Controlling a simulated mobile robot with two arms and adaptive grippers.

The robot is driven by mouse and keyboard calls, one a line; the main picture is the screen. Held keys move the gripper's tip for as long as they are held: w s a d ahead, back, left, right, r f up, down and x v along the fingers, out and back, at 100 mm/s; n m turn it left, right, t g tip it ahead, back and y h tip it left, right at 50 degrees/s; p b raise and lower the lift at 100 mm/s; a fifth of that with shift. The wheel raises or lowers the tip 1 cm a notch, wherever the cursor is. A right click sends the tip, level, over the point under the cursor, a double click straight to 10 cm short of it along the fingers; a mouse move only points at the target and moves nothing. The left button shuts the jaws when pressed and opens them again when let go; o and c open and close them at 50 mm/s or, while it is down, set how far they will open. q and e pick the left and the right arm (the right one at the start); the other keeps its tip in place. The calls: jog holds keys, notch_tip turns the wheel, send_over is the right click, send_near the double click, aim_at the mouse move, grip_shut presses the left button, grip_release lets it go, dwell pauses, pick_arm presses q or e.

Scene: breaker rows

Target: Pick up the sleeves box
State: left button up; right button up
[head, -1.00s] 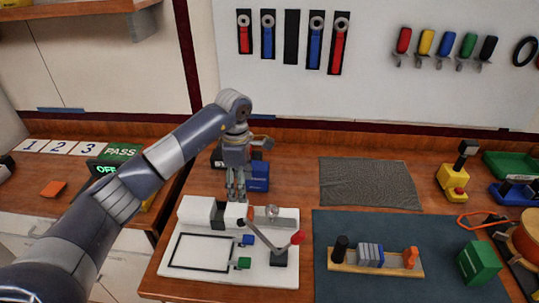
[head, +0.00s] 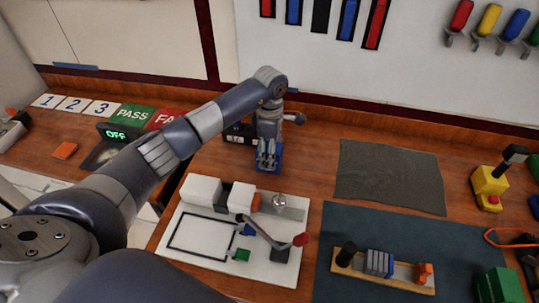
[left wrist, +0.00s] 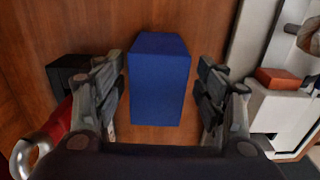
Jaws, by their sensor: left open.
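The blue box, which I take for the sleeves box, stands on the wooden bench behind the white fixture board; its blue side (head: 279,160) shows partly behind my gripper in the head view. In the left wrist view the blue box (left wrist: 158,80) sits between my two spread fingers, with a gap visible on each side. My left gripper (head: 267,158) is open and points down at the box, which it does not grip. Its fingers also show in the left wrist view (left wrist: 158,92). Any lettering on the box is hidden or too small to read. My right gripper is not in view.
A dark box with white labels (head: 236,134) stands close to the blue box, on its left. The white fixture board (head: 190,256) with a red-tipped lever (head: 300,239) lies just in front. A grey mat (head: 388,177) lies bare to the right.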

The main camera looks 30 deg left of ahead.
pick_arm(q)
notch_tip(320, 180, down, 4)
jog(key=shift+a+r+p, duration=0.15)
jog(key=shift+r+p, duration=0.05)
jog(key=shift+p, duration=0.75)
jog(key=shift+f, duration=0.5)
jog(key=c, duration=1.4)
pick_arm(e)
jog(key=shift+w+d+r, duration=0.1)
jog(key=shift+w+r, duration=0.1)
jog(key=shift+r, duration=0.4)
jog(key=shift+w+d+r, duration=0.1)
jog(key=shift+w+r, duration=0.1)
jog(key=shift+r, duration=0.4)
